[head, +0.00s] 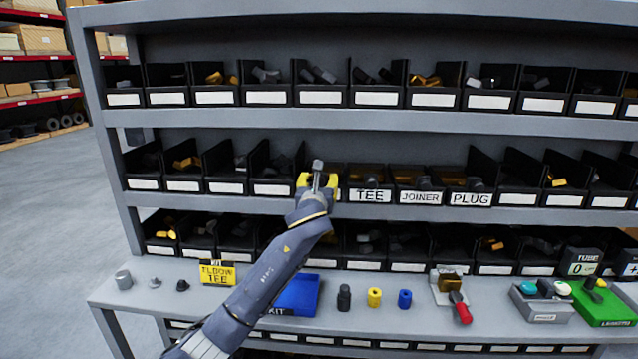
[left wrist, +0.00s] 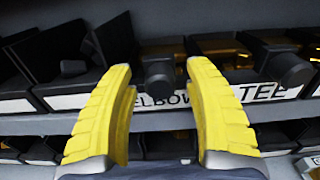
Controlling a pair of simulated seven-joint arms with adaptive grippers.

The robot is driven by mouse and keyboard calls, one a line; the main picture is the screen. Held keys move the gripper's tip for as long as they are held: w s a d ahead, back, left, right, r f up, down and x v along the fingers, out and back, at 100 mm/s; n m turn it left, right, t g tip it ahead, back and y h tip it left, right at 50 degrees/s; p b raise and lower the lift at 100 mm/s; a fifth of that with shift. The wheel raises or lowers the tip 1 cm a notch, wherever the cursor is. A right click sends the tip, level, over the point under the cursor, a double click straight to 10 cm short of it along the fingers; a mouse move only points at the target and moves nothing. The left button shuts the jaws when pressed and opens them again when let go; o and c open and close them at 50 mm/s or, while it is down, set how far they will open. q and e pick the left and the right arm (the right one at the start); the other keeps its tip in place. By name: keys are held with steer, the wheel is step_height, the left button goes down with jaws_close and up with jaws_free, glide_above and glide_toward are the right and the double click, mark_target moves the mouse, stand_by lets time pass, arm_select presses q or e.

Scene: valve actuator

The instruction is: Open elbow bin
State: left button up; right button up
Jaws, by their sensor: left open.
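The elbow bin (left wrist: 160,50) is a black bin on the middle shelf, with a white label reading "ELBOW" (left wrist: 158,100) partly covered by a finger. A dark round knob-like piece (left wrist: 159,76) sticks out at its front. My left gripper (head: 318,182) is open in front of this bin and hides most of it in the head view. In the left wrist view its yellow fingers (left wrist: 160,95) stand on either side of the knob-like piece, with a gap to it on both sides. Contact does not show. My right gripper is not in view.
The TEE bin (head: 370,183), JOINER bin (head: 419,184) and PLUG bin (head: 470,185) stand to the right. Rows of bins fill the shelves above and below. The bench below holds a blue kit tray (head: 297,294), a yellow sign (head: 217,273) and a red-handled tool (head: 459,307).

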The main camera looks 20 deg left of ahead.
arm_select(q)
steer(key=shift+o, duration=0.2)
jaws_close()
stand_by(0.3)
